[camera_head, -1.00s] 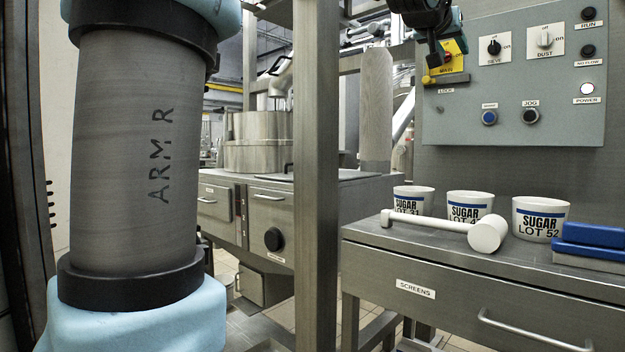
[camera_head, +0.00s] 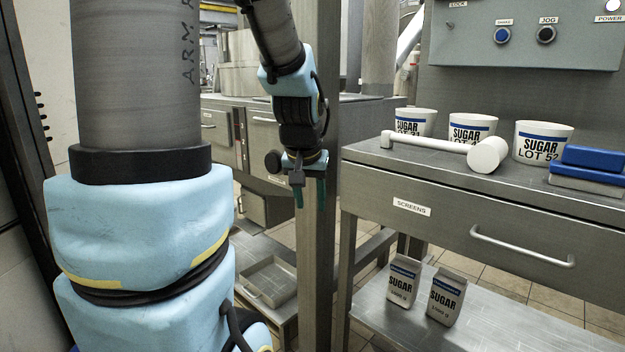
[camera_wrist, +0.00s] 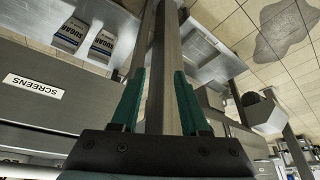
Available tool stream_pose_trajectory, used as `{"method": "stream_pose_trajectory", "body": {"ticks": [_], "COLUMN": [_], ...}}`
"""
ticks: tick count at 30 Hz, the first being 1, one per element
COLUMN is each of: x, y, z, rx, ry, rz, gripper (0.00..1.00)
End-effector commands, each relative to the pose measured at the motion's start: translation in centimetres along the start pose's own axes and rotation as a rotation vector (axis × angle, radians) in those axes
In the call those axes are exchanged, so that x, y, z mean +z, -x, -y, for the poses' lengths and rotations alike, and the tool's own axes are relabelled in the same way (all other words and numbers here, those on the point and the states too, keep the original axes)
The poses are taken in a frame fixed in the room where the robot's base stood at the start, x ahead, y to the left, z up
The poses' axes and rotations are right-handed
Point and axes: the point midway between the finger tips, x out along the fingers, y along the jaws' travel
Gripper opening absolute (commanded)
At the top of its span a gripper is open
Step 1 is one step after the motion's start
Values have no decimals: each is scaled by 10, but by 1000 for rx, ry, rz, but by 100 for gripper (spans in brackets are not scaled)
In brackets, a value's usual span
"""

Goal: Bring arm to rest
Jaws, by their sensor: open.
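My gripper (camera_head: 311,188) hangs fingers down in the head view, in front of the upright steel post (camera_head: 318,260) and left of the screens bench (camera_head: 480,215). Its two green fingers are apart with nothing held between them. In the wrist view the open fingers of my gripper (camera_wrist: 158,100) point towards the post (camera_wrist: 160,65), which shows between them. I cannot tell the exact gap between fingers and post. My arm is bent, with its forearm coming down from the top of the head view.
Two sugar cartons (camera_head: 446,297) stand on the lower shelf (camera_head: 500,325). A control panel (camera_head: 520,35) is behind. A shallow tray (camera_head: 270,282) lies low at left.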

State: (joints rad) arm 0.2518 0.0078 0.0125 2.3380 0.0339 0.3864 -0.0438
Motion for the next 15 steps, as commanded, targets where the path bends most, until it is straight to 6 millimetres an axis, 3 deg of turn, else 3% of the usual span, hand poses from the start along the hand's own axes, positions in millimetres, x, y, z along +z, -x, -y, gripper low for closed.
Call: {"method": "stream_pose_trajectory", "body": {"ticks": [1,3,10,11,15], "x": [26,56,145,133,120], "y": [-8,-15,-25,-10,15], "z": [10,20,39,38,38], "rx": [-8,-15,-24,-24,-23], "ry": [25,50,133,125,123], "rz": [52,113,289,277,273], "gripper": [45,45,45,45,45]}}
